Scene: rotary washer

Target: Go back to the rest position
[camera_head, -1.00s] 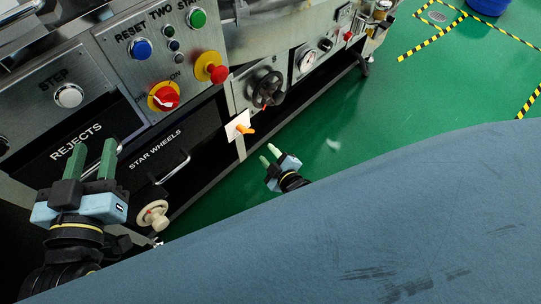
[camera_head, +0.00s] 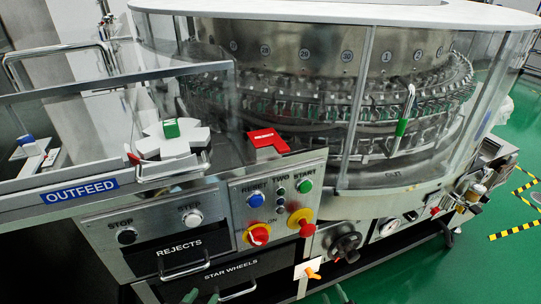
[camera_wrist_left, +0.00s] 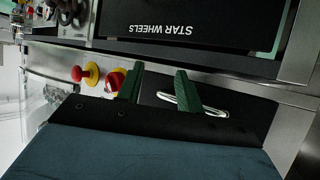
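My left gripper (camera_head: 202,297) shows only its green fingertips at the bottom edge of the head view, in front of the STAR WHEELS drawer (camera_head: 232,276). In the left wrist view its two green fingers (camera_wrist_left: 158,82) stand apart with nothing between them. The drawer's handle (camera_wrist_left: 193,103) shows beyond them. Of my right gripper (camera_head: 343,294), only a small pale tip seems to show at the bottom edge of the head view, right of the orange-handled white plate. Its opening cannot be made out.
The washer's control panel (camera_head: 276,204) carries coloured buttons and red knobs. An orange handle on a white plate (camera_head: 308,270) sticks out below it. A black handwheel (camera_head: 345,245) is to the right. Above is a clear-walled carousel (camera_head: 330,120).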

